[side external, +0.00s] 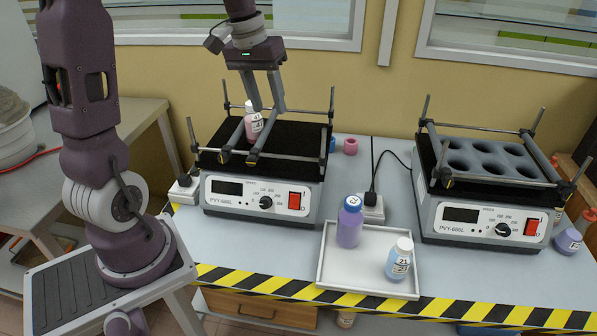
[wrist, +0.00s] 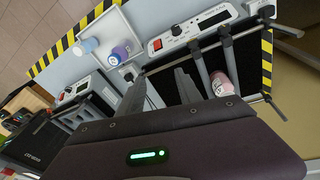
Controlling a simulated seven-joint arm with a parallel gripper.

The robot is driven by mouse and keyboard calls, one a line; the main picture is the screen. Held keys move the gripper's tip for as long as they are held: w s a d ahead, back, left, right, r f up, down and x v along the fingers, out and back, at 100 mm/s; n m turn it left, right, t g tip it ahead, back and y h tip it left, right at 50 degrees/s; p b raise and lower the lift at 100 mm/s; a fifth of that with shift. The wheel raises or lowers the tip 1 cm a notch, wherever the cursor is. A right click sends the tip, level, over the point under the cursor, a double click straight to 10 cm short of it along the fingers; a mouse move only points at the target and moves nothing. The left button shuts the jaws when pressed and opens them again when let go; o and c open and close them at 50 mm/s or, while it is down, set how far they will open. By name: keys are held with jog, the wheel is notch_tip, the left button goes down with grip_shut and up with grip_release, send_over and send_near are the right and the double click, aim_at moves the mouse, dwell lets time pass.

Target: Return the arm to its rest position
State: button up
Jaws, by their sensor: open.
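My gripper (side external: 267,108) is open and empty above the left shaker, with its two fingers pointing down. In the wrist view the fingers (wrist: 165,92) reach out over the black platform. A pink bottle (side external: 253,121) with a white cap and a number label is on the left shaker (side external: 262,192), beside the clamping bars and to the left of my fingers. The pink bottle also shows in the wrist view (wrist: 221,84), to the right of the fingers, apart from them.
A white tray (side external: 330,272) holds a purple bottle (side external: 350,222) and a light blue bottle (side external: 400,260). A second shaker (side external: 480,212) with a holed rack stands at the right. A purple bottle (side external: 568,242) is at the right edge. A pink cap (side external: 350,146) lies behind.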

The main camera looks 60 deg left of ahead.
jog(key=s+d+r+m+t, duration=0.25)
jog(key=s+d+r, duration=0.25)
jog(key=s+d, duration=0.55)
jog(key=s+d+f+m, duration=0.1)
jog(key=s+d+m, duration=0.2)
jog(key=s+d, duration=0.3)
jog(key=shift+s+d+t, duration=0.15)
jog(key=shift+s+t, duration=0.3)
jog(key=shift+s, duration=0.55)
jog(key=shift+m, duration=0.25)
